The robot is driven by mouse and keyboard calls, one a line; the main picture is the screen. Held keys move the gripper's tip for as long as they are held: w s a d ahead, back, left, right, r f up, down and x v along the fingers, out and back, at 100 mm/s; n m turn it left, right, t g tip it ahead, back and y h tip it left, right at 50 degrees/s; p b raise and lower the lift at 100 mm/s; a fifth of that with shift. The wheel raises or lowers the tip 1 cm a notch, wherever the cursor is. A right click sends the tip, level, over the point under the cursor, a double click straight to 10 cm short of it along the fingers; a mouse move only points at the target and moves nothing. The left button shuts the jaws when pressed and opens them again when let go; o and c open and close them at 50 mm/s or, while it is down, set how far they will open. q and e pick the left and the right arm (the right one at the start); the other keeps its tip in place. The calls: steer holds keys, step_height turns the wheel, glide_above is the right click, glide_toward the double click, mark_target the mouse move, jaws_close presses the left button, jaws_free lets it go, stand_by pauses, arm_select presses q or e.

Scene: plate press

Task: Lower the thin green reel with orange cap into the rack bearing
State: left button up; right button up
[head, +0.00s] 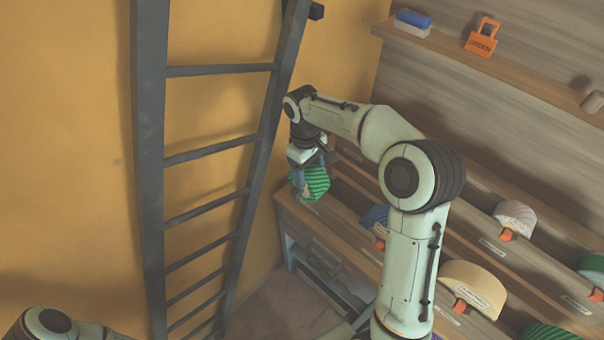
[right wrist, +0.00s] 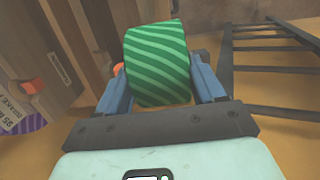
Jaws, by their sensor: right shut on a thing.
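The green striped reel (head: 311,183) is in my right gripper (head: 308,172), in front of the left end of the rack. In the right wrist view the reel (right wrist: 158,62) sits between the two blue fingers of the gripper (right wrist: 160,85), and a bit of its orange cap (right wrist: 118,69) shows on the left. The wooden rack (head: 335,238) runs from there to the lower right. The rack also shows in the right wrist view (right wrist: 75,50). I cannot tell which bearing is empty. Of my left arm only a link shows at the lower left; its gripper is out of view.
A dark ladder (head: 220,148) leans on the yellow wall, left of the reel. Other reels sit in the rack: a blue striped one (head: 375,217), a cream one (head: 474,287) and a pale striped one (head: 515,217). A shelf above holds a brush (head: 412,22) and an orange padlock-shaped block (head: 482,38).

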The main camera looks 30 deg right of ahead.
steer(key=d, duration=0.1)
steer(key=w+d, duration=0.1)
steer(key=d, duration=0.2)
steer(key=shift+w+f+p, duration=0.15)
steer(key=shift+f+p, duration=0.1)
steer(key=shift+p, duration=0.15)
arm_select(q)
steer(key=shift+s+f+b, duration=0.8)
steer(key=shift+f+b, duration=0.05)
steer(key=shift+b, duration=0.2)
arm_select(e)
step_height(320, 180, down, 8)
steer(key=d, duration=0.2)
steer(key=shift+w+d+r, duration=0.15)
steer(key=shift+w+r, duration=0.05)
steer(key=shift+w, duration=0.05)
steer(key=o, duration=1.6)
arm_select(q)
steer(key=w+r+p, duration=0.2)
steer(key=w+r, duration=0.1)
arm_select(e)
steer(key=r, duration=0.4)
steer(key=w+r, duration=0.1)
steer(key=r, duration=0.8)
steer(key=shift+w+a+r, duration=0.15)
steer(key=shift+w+a, duration=0.1)
steer(key=shift+w, duration=0.1)
steer(key=shift+s, duration=0.1)
